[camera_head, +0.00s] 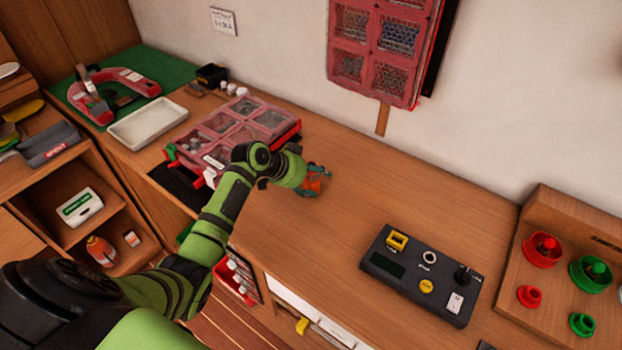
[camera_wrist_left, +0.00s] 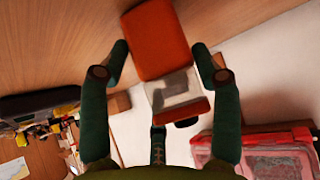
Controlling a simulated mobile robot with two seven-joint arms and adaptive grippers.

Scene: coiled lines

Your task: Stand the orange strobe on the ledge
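The orange strobe (camera_wrist_left: 158,42) shows in the left wrist view as an orange block with a pale, see-through band at one end. In the head view only a little orange (camera_head: 313,184) shows among the fingers. My left gripper (camera_head: 318,178) is over the bench, right of the red case. In the left wrist view its fingers (camera_wrist_left: 160,50) are spread on both sides of the strobe, with a narrow gap on the right; contact on the left is unclear. I cannot make out which surface is the ledge. My right gripper is not in view.
The wooden bench (camera_head: 365,205) is clear right of my left gripper. A red compartment case (camera_head: 262,122) lies close on its left. A dark control box (camera_head: 420,275) and a peg board (camera_head: 540,305) stand at right. A red panel (camera_head: 383,50) hangs on the wall.

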